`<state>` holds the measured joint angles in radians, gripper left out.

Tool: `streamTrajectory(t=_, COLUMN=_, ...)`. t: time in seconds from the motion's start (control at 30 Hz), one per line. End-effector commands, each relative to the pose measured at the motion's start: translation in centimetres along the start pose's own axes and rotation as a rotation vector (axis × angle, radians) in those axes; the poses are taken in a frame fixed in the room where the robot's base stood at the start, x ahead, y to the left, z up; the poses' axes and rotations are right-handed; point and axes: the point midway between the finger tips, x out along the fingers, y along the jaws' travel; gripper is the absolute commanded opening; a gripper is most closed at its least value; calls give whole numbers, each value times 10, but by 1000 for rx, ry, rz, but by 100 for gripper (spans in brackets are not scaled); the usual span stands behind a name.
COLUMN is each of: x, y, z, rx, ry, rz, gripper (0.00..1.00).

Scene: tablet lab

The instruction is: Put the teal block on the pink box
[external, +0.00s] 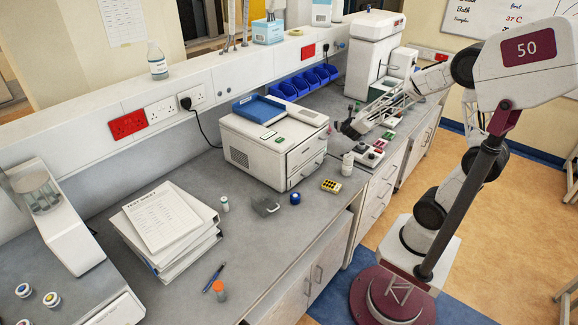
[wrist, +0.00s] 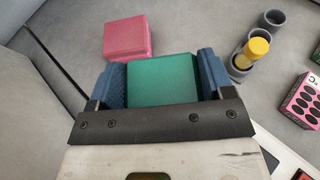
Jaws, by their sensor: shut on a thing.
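In the wrist view the teal block (wrist: 163,80) sits between the two blue finger pads of my gripper (wrist: 162,76), which is shut on it. The pink box (wrist: 128,38) lies on the grey bench just beyond the block, up and slightly left in the wrist view. The block appears apart from the box; its height above the bench is hard to tell. In the external view my gripper (external: 350,128) is over the bench right of the white cabinet. The block and pink box are too small or hidden to make out there.
In the wrist view, grey round holders, one with a yellow-capped vial (wrist: 258,47), stand right of the block. A pink pack with black dots (wrist: 302,101) is at the right edge. The white drawer cabinet (external: 265,145) and blue bins (external: 306,82) are near my gripper in the external view.

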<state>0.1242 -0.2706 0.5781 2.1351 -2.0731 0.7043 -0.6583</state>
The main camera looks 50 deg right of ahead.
Motion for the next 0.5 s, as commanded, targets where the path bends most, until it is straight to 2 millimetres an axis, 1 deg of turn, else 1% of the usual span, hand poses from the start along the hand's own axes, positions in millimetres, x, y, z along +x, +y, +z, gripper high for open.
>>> streamTrajectory(t=0.17, x=2, y=2, z=1, rx=0, ry=0, rz=0, gripper=50)
streamTrajectory(t=0.27, x=7, y=4, z=2, rx=0, ry=1, rz=-1, gripper=50)
streamTrajectory(t=0.5, x=29, y=17, z=8, rx=0, ry=1, rz=-1, gripper=50)
